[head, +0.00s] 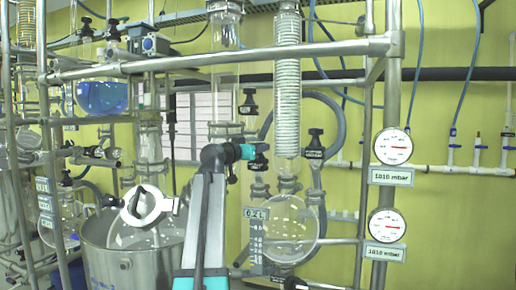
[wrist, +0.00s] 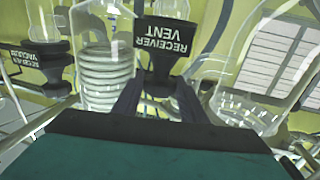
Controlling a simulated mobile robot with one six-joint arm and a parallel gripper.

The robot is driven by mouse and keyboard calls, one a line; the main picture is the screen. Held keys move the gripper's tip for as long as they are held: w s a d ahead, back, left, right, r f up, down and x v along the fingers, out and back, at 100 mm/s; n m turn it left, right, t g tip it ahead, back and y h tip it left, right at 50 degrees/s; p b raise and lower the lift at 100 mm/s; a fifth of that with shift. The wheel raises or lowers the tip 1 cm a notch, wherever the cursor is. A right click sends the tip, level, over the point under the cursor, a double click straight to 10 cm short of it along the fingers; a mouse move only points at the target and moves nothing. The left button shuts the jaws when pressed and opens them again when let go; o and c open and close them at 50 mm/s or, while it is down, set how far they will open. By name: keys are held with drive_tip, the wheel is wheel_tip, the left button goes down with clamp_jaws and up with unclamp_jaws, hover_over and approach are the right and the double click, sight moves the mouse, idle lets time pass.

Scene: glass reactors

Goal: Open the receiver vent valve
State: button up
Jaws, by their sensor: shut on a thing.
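The receiver vent valve shows in the wrist view as a dark handle (wrist: 158,70) under a black RECEIVER VENT label (wrist: 175,38), which reads upside down. My gripper (wrist: 160,90) has its two dark fingers on either side of the handle and is shut on it. In the head view my teal gripper (head: 248,152) is at the left of the coiled glass condenser (head: 287,90), and the valve there is largely hidden by it. The round receiver flask (head: 288,228) hangs below. How far the handle is turned is not clear.
The RECEIVER VACUUM valve (wrist: 38,62) is close by, across the condenser; its dark knob also shows in the head view (head: 315,143). Metal frame posts (head: 390,110), two gauges (head: 392,146) reading 1010 mbar and a steel vessel (head: 125,262) surround the glassware.

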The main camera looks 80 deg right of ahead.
drive_tip(key=shift+s+a+f+n+t+h+p, duration=0.1)
drive_tip(key=shift+n+t+h+p, duration=0.15)
drive_tip(key=shift+n+t+p, duration=0.5)
drive_tip(key=shift+s+r+n+t+h+p, duration=0.15)
drive_tip(key=shift+n+t+p, duration=0.3)
drive_tip(key=shift+t, duration=0.55)
drive_tip(key=shift+s+a+f+n+t+h+p, duration=0.15)
drive_tip(key=shift+n+t+h+p, duration=0.15)
drive_tip(key=shift+n+t+p, duration=0.4)
drive_tip(key=shift+d+f+n+t+p, duration=0.1)
drive_tip(key=shift+n+t+p, duration=0.45)
drive_tip(key=shift+t, duration=1)
drive_tip(key=shift+s+d+f+n+t+y+b, duration=0.1)
drive_tip(key=shift+s+n+t+y+b, duration=0.05)
drive_tip(key=shift+n+t+b, duration=0.6)
drive_tip(key=shift+s+n+t+y+b, duration=0.15)
drive_tip(key=shift+n+t+b, duration=0.35)
drive_tip(key=shift+t+b, duration=0.45)
drive_tip(key=shift+n+t+y+b, duration=0.3)
drive_tip(key=shift+n+t+b, duration=0.5)
drive_tip(key=shift+b, duration=0.45)
drive_tip(key=shift+t, duration=0.3)
drive_tip(key=o, duration=1.1)
drive_tip(key=shift+r, duration=0.25)
drive_tip(key=shift+c, duration=0.2)
drive_tip(key=shift+r, duration=0.15)
